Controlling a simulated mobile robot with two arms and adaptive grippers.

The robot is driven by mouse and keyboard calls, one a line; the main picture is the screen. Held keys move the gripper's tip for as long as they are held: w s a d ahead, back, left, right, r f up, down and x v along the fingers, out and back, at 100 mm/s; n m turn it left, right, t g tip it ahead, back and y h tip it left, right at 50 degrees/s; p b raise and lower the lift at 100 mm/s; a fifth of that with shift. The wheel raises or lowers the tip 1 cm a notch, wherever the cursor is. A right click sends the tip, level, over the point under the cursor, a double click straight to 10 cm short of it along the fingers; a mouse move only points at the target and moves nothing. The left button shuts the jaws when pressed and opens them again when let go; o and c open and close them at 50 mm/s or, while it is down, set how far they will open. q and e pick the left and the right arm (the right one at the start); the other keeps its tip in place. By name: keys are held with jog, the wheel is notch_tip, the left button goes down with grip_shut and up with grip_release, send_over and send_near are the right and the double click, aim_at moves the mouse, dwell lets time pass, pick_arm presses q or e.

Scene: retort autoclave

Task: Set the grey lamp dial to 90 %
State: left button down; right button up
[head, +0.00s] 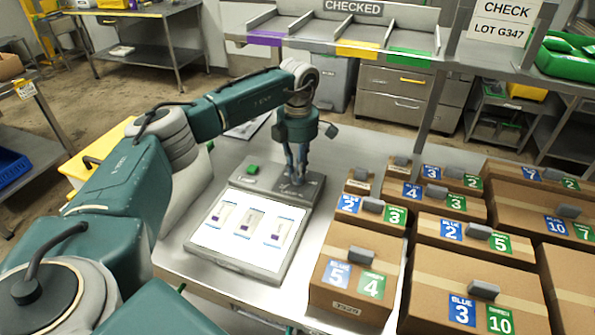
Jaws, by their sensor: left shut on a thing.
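My left gripper (297,180) points down at the back right of the grey control strip of the light box (232,267). Its fingers are shut on the grey lamp dial, which is mostly hidden behind them, so its setting cannot be read. A small green button (252,169) sits on the same strip, left of the gripper. The light box's white panel (249,229) is lit and carries several pouches or strips with purple ends. My right gripper is not in view.
Cardboard boxes (352,274) with blue and green number labels stand close on the right. A shelf (352,28) marked CHECKED, with purple, yellow and green sections, runs behind the table. Bare metal tabletop (318,222) lies between light box and boxes.

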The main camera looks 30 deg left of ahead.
pick_arm(q)
jog(key=shift+w+r+m, duration=0.1)
jog(key=shift+w+m, duration=0.05)
jog(key=shift+m, duration=1.55)
jog(key=c, duration=1.6)
grip_release()
notch_tip(320, 180, up, 12)
